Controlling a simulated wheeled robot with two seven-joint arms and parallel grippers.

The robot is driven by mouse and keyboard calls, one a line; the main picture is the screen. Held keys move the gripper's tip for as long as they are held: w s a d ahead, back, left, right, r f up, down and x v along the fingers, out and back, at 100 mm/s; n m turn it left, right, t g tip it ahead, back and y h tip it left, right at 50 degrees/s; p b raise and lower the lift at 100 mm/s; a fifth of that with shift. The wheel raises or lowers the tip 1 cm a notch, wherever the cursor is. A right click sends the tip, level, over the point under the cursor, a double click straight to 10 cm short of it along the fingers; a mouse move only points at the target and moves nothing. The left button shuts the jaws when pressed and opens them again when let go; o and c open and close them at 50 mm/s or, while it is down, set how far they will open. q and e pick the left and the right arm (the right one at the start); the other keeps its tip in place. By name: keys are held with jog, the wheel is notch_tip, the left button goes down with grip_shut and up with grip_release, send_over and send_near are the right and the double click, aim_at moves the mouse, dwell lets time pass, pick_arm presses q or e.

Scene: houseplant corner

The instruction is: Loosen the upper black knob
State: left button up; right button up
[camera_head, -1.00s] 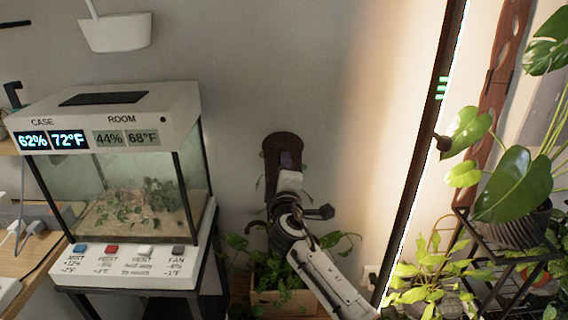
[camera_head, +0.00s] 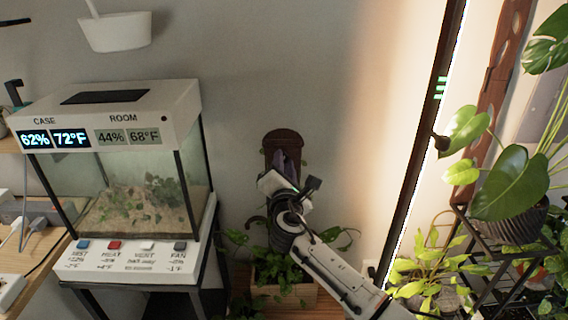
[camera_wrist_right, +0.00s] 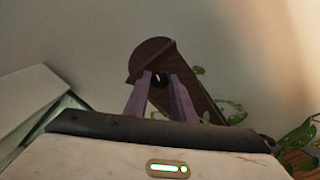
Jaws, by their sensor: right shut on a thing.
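A brown wooden plank (camera_head: 281,138) with a rounded top stands against the wall above a low planter. My right gripper (camera_head: 284,160) is at the front of its upper part and covers much of it. In the right wrist view a small black knob (camera_wrist_right: 157,78) sits on the plank's face (camera_wrist_right: 153,50), between the tips of my two purple fingers (camera_wrist_right: 160,84). The right gripper is shut on this knob, which the head view hides. The plank looks tilted in the wrist view. My left gripper is not in view.
A glass case (camera_head: 150,195) with button panel (camera_head: 140,262) stands left. A tall dark light bar (camera_head: 425,135) and leafy plants on a black stand (camera_head: 490,265) are right. A leafy planter (camera_head: 285,292) sits below my gripper. Bare wall surrounds the plank top.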

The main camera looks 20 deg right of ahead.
jog(key=shift+r+n, duration=0.1)
jog(key=shift+n, duration=1.5)
jog(key=o, duration=1.1)
jog(key=shift+c, duration=0.2)
jog(key=v, duration=1)
